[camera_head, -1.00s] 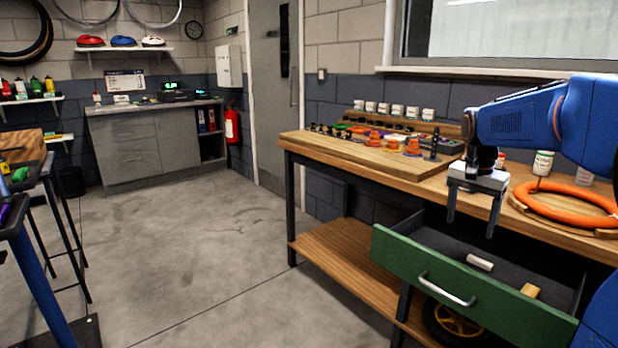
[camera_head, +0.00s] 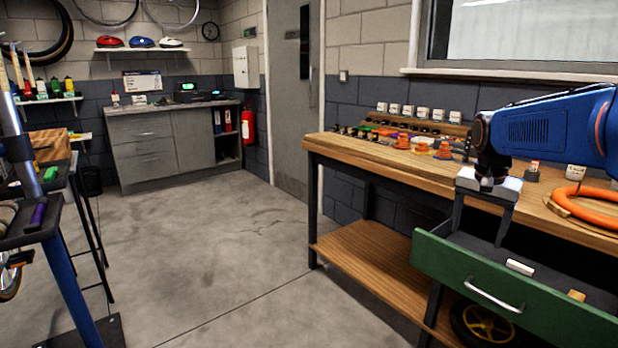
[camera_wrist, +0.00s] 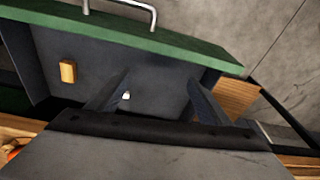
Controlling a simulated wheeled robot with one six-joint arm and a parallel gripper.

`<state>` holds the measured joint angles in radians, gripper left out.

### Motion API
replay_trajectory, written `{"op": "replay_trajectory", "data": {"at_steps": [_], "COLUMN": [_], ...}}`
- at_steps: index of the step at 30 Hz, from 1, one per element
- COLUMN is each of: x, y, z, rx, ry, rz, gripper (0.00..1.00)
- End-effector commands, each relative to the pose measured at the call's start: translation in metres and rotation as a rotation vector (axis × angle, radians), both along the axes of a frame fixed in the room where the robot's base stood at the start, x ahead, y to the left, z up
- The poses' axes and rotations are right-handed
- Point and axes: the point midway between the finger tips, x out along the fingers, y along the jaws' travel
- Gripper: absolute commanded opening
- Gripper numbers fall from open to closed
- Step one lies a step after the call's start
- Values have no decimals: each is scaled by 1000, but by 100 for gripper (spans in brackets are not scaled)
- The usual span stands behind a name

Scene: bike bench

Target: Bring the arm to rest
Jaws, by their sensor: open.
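My blue arm (camera_head: 545,125) reaches in from the right edge of the head view. My gripper (camera_head: 478,232) points down, open and empty, over the left end of an open green-fronted drawer (camera_head: 440,262). In the wrist view, the two fingers of my gripper (camera_wrist: 160,95) stand apart above the dark drawer floor. In the wrist view the tan block (camera_wrist: 68,71) shows left of the fingers, and a small part of a white piece (camera_wrist: 126,95) shows by the left finger.
The wooden workbench (camera_head: 350,149) carries several small parts and an orange ring (camera_head: 590,207). The drawer's metal handle (camera_head: 494,296) juts toward the room. A tool stand (camera_head: 45,228) is at the left. The concrete floor (camera_head: 220,260) between is clear.

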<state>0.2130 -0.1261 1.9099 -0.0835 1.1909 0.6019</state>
Motion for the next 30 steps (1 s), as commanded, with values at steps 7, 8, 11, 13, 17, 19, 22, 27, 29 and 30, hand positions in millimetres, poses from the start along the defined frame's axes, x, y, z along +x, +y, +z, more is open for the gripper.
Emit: {"op": "replay_trajectory", "data": {"at_steps": [7, 8, 11, 13, 17, 19, 22, 27, 29, 30], "x": [-35, -40, -61, -76, -105, -122, -146, -186, -199, -207], "y": [25, 29, 42, 51, 68, 77, 88, 106, 111, 114], "z": [1, 0, -2, -5, -12, -17, -27, -47, -55, -60], "rx": [-11, -14, -22, -29, -43, -52, -69, -97, -108, -115], "ry": [-40, -45, -68, -84, -117, -136, -165, -214, -230, -242], "rz": [111, 129, 195, 243, 335, 389, 467, 599, 643, 669], "gripper": [73, 73, 73, 73, 73, 73, 73, 73, 73, 73]}}
